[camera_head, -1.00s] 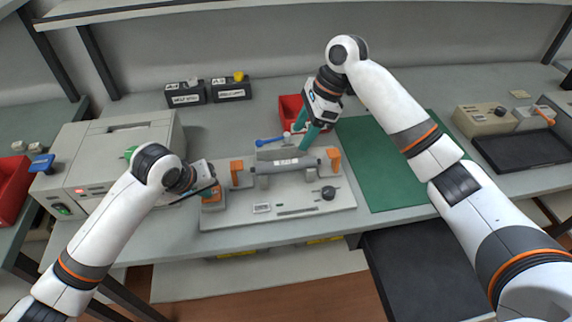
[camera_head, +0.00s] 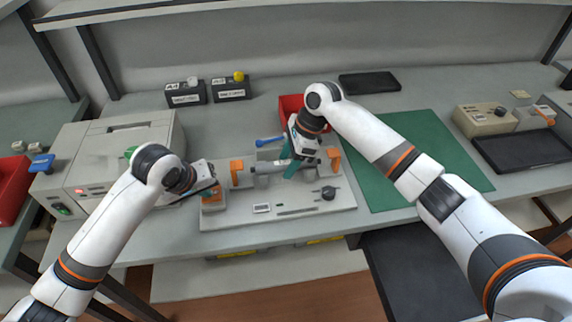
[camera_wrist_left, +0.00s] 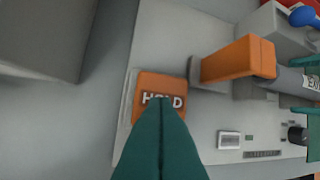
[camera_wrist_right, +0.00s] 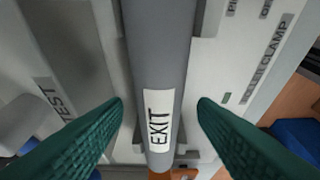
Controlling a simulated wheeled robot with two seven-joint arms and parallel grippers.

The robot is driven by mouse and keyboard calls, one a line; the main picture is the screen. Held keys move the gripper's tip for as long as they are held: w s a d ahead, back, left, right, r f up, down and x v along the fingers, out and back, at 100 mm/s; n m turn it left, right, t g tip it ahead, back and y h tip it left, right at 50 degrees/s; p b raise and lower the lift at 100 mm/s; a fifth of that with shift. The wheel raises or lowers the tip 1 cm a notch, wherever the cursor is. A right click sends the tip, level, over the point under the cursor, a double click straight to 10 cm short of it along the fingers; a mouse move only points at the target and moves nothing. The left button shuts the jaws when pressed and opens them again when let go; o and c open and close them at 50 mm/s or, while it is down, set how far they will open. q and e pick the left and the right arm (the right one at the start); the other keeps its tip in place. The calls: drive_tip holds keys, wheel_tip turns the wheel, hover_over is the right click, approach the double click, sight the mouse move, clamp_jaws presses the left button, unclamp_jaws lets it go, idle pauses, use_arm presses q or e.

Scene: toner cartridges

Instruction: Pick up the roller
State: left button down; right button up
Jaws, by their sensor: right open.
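The roller (camera_head: 266,168) is a grey cylinder lying across a pale fixture (camera_head: 300,221), between orange blocks. In the right wrist view the roller (camera_wrist_right: 158,50) runs between my fingers and bears a white EXIT label. My right gripper (camera_head: 290,171) is open, with one green finger on each side of the roller; I cannot tell whether they touch it. My left gripper (camera_wrist_left: 160,115) has its fingertips together over the orange HOLD pad (camera_wrist_left: 150,86) at the fixture's left end. It holds nothing visible; contact with the pad is unclear.
A printer (camera_head: 110,150) is at left. A green mat (camera_head: 425,150) lies clear at right. A black knob (camera_head: 328,193) sits on the fixture's front right.

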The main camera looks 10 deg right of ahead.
sight(289, 161)
use_arm(q)
drive_tip(key=shift+f, duration=0.1)
use_arm(e)
drive_tip(key=shift+c, duration=0.5)
drive_tip(key=c, duration=1)
drive_tip(key=shift+r, duration=0.1)
wheel_tip(289, 161, up, 10)
